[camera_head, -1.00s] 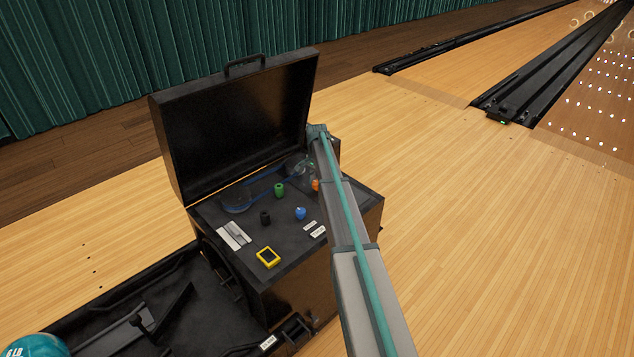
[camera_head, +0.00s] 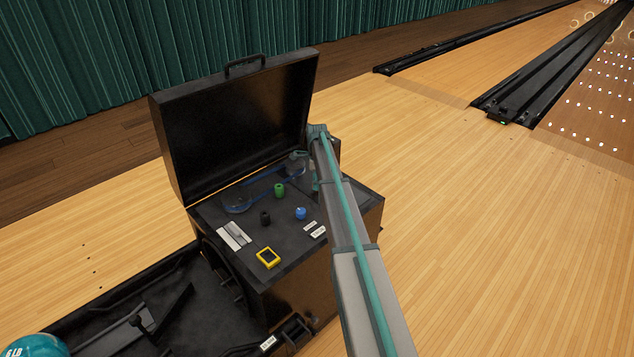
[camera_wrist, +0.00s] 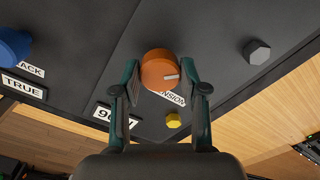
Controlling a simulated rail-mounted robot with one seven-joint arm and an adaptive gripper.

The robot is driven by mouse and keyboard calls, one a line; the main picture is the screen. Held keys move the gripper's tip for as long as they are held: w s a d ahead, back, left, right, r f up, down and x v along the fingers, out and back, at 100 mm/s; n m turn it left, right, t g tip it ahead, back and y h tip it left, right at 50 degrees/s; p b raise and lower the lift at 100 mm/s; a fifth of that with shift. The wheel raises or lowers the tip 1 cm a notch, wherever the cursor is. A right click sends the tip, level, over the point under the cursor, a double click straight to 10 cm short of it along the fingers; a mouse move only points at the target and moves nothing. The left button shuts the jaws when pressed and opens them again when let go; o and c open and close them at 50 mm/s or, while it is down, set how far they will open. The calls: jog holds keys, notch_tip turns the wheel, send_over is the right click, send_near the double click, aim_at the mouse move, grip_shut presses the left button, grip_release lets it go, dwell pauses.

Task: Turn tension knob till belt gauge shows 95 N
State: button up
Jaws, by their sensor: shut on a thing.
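The orange tension knob (camera_wrist: 158,72) has a white pointer mark towards its right side in the wrist view. My gripper (camera_wrist: 160,66) is shut on it, one teal finger on each side. Its TENSION label (camera_wrist: 172,98) is partly covered by the knob and a finger. A white plate starting with 9 (camera_wrist: 103,114) is partly hidden by the left finger. In the head view my arm hides the orange knob. A yellow-framed device (camera_head: 268,257) with a dark screen sits on the machine top; no reading is legible on it.
The machine's black lid (camera_head: 235,125) stands open behind the panel. A blue knob (camera_head: 300,213), a green knob (camera_head: 279,190) and a black knob (camera_head: 265,218) stand left of my arm. A grey hex bolt (camera_wrist: 257,52) and a yellow piece (camera_wrist: 173,120) are near the gripper.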

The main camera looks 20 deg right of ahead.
jog(key=m, duration=0.5)
dwell(0.5)
jog(key=o, duration=1.1)
jog(key=shift+o, duration=0.2)
jog(key=shift+r, duration=0.15)
notch_tip(320, 180, up, 12)
